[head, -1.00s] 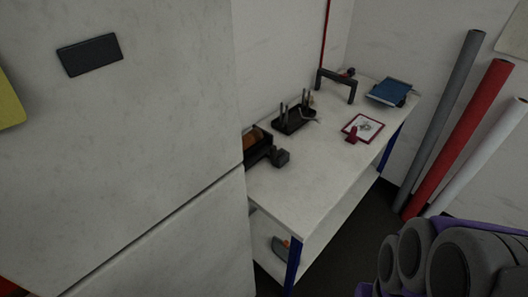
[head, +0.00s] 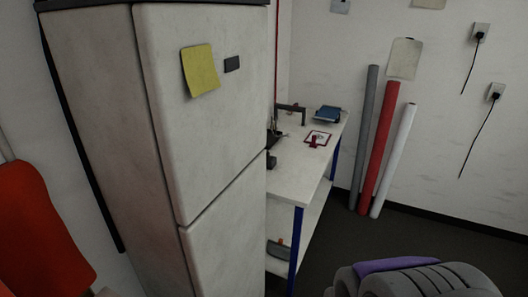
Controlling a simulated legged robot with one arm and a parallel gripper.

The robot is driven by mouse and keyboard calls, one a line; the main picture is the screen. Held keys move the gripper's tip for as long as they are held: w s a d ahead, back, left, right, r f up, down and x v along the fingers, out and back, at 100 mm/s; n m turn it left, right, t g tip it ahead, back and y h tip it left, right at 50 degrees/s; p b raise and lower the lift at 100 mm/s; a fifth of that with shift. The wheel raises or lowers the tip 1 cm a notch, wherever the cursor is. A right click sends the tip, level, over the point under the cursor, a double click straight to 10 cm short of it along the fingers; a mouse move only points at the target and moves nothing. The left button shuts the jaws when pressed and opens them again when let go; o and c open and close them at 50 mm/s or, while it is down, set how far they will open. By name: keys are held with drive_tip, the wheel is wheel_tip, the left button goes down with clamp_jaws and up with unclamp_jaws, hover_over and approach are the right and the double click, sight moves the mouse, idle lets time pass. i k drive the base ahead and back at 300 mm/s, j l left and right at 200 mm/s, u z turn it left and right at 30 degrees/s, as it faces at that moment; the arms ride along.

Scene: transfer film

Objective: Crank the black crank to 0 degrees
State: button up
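I cannot pick out the black crank for certain. A dark, bent, handle-like object (head: 291,107) stands at the back of the white workbench (head: 298,180). A smaller dark object (head: 271,161) sits at the bench's near left edge, partly hidden by the refrigerator. Neither shows clearly enough to tell a crank or its angle. Grey rounded parts with a purple piece at the lower right appear to be mine. My gripper's fingers do not show.
A tall white refrigerator (head: 205,140) with a yellow note (head: 200,70) stands at left, close to me. An orange-red object (head: 38,225) is at far left. Grey, red (head: 379,150) and white rolls lean on the back wall. Dark floor (head: 410,240) is open at right.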

sight(268, 157)
drive_tip(key=k+j, duration=0.2)
drive_tip(key=z, duration=0.25)
drive_tip(key=i+j+z, duration=0.1)
drive_tip(key=i, duration=1.9)
